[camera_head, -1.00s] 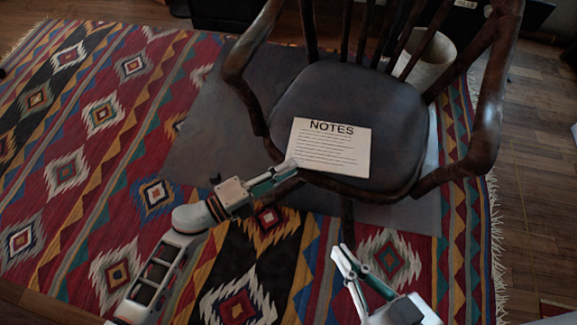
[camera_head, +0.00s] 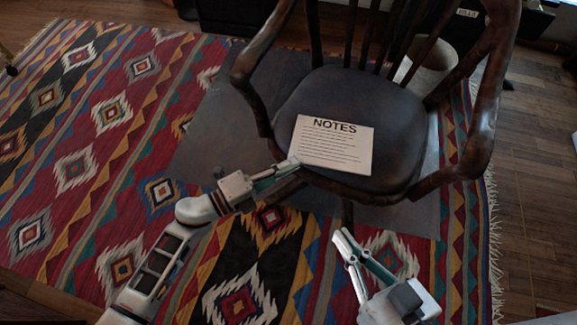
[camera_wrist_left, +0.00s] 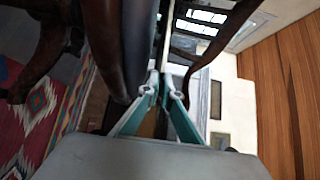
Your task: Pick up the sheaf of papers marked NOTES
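The sheaf of papers marked NOTES (camera_head: 335,143) lies flat on the dark seat of a wooden chair (camera_head: 400,160), its lettering facing up. My left gripper (camera_head: 296,162) is at the sheaf's near left corner, by the front edge of the seat. In the left wrist view the fingertips (camera_wrist_left: 164,88) have come together, with the sheaf's thin pale edge (camera_wrist_left: 166,40) running up between them. They look shut on it. My right gripper (camera_head: 342,238) is in front of the chair, over the rug, clear of the sheaf. Its fingers meet at the tips and it looks shut and empty.
The chair's curved left armrest (camera_head: 248,75) and right armrest (camera_head: 482,115) rise beside the seat. A pale bin (camera_head: 432,68) stands behind the chair. A patterned rug (camera_head: 100,150) covers most of the floor, open to the left. Bare wood floor (camera_head: 535,190) lies to the right.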

